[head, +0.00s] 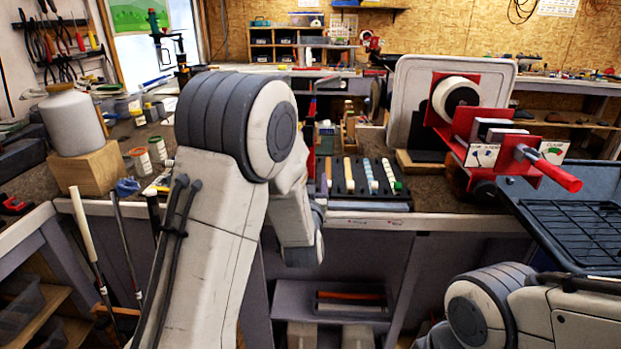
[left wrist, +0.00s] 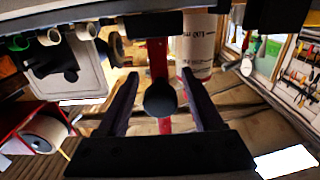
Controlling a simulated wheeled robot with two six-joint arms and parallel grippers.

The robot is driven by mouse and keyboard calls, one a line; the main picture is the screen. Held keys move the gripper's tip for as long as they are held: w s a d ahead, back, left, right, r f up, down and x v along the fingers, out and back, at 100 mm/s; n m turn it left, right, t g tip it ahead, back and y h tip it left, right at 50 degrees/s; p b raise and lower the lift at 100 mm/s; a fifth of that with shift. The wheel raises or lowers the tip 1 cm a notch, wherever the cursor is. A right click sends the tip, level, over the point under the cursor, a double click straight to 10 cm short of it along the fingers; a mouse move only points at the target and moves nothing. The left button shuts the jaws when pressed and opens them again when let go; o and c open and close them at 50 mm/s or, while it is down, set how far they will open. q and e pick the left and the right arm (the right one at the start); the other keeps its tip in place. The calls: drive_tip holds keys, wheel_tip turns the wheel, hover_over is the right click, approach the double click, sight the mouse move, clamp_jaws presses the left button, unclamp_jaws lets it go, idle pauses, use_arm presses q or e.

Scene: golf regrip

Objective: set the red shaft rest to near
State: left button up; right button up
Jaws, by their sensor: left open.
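The red shaft rest shows as a narrow red upright (head: 311,117) just right of my left arm in the head view, mostly hidden by the arm. In the left wrist view a red bar (left wrist: 158,58) runs up the middle, with a round black knob (left wrist: 160,98) at its near end. My left gripper (left wrist: 159,80) is open, with one dark finger on each side of the knob and bar. I cannot tell whether either finger touches them. In the head view my left gripper is hidden behind its arm. My right gripper is out of view.
A red clamp stand (head: 472,125) with a white roll and red handle stands at the right of the bench. A dark rack (head: 345,188) of grips lies at the bench front. A white canister (head: 70,122) stands on a wood block at left. A dark tray (head: 540,215) is at right.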

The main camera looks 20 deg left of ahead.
use_arm(q)
clamp_jaws()
idle(1.5)
